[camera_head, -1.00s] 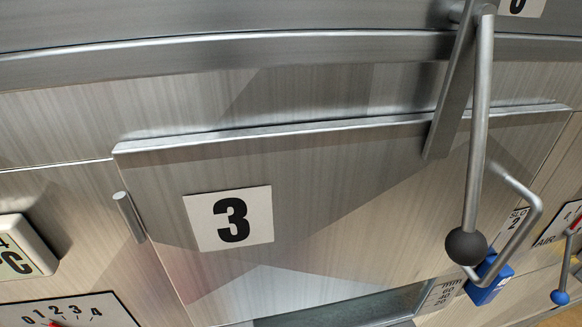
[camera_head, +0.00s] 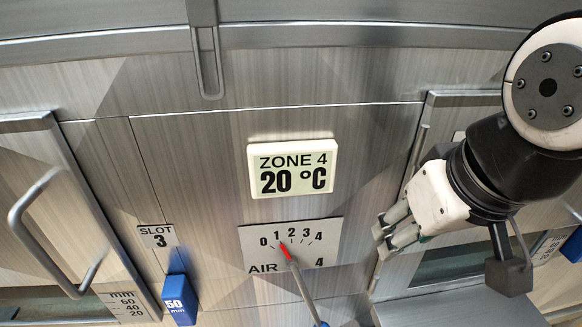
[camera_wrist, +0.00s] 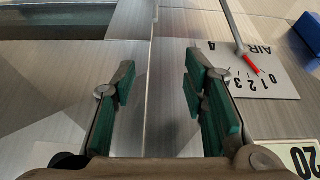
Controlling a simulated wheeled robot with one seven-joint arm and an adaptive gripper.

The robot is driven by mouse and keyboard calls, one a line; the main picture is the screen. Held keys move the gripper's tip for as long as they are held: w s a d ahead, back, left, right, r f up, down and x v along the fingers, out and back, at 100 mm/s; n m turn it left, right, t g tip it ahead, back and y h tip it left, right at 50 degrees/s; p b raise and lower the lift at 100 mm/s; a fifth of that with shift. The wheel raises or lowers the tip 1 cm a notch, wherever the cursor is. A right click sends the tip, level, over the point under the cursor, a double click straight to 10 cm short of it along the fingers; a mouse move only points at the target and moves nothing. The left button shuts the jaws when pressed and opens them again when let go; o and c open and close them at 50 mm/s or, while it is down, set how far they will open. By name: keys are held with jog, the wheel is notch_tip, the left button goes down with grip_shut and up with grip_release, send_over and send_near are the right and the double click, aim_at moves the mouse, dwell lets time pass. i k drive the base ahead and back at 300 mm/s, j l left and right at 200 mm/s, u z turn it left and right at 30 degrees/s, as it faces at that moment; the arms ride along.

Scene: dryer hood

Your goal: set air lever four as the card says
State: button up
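The air four dial plate (camera_head: 262,254) is at the lower middle of the head view, marked 0 to 4. The air lever (camera_head: 304,288) has a red pointer at about 1 and a rod running down to the bottom edge, where its blue knob is partly cut off. My gripper (camera_head: 392,236) is right of the plate, apart from the lever. In the wrist view the gripper (camera_wrist: 160,95) is open and empty, its green-padded fingers spread. The dial plate (camera_wrist: 278,90) and the lever rod (camera_wrist: 233,25) show right of the fingers. The card is not in view.
A Zone 4 display (camera_head: 293,168) reading 20 °C is above the dial. A blue slide marked 50 mm (camera_head: 178,298) under slot 3 and a bent door handle (camera_head: 48,240) are at left. A door frame (camera_head: 398,215) is behind my gripper. A metal bar hangs at top.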

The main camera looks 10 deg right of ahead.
aim_at(292, 264)
jog(key=l+u, duration=0.15)
jog(key=u, duration=0.35)
jog(key=k+l+u, duration=0.3)
jog(key=l, duration=0.2)
jog(key=k+l+u, duration=0.3)
jog(key=k+l, duration=0.1)
jog(key=l, duration=0.05)
